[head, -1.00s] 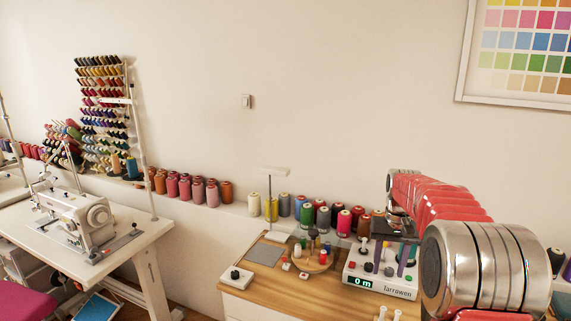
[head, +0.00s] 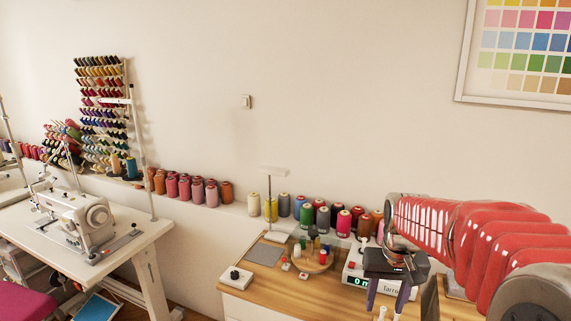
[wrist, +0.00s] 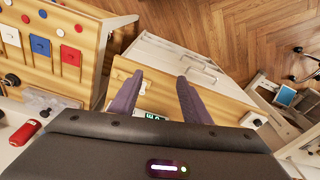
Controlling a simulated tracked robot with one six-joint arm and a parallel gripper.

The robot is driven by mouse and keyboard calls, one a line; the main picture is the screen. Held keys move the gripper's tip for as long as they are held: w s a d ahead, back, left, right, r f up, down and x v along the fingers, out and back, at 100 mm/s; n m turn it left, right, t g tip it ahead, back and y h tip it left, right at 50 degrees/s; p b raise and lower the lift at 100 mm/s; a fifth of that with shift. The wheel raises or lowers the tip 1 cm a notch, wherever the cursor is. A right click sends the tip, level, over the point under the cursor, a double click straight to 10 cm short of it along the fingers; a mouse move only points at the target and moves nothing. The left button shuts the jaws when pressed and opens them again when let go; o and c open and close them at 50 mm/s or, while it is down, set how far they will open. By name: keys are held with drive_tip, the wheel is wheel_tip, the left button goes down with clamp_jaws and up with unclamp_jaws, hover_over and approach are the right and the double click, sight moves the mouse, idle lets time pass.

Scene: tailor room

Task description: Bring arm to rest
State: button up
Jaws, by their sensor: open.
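My gripper (head: 387,298) hangs at the lower right in the head view, in front of the white device with the green display (head: 357,281). Its two purple-grey fingers point down and stand apart with nothing between them. In the wrist view my gripper (wrist: 158,78) is open and empty over the front edge of the wooden worktop (wrist: 222,104). My red arm reaches in from the right edge and hides part of the worktop and the thread cones behind it.
The worktop (head: 262,291) also carries a round wooden spool holder (head: 318,262) and a small white dial box (head: 235,277). Several thread cones (head: 320,218) line the wall ledge. A sewing machine (head: 78,218) stands far left. Wooden floor (wrist: 190,22) shows beyond the worktop edge.

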drive_tip(key=s+a+r+n+t, duration=0.1)
drive_tip(key=s+a+r+t, duration=0.1)
drive_tip(key=s, duration=0.8)
drive_tip(key=s+a+r+t, duration=0.2)
drive_tip(key=s+a, duration=0.3)
drive_tip(key=s, duration=0.5)
drive_tip(key=shift+s+r+n, duration=0.2)
drive_tip(key=shift+r+n, duration=0.2)
drive_tip(key=shift+r, duration=0.2)
drive_tip(key=shift+a, duration=0.15)
drive_tip(key=shift+c, duration=0.4)
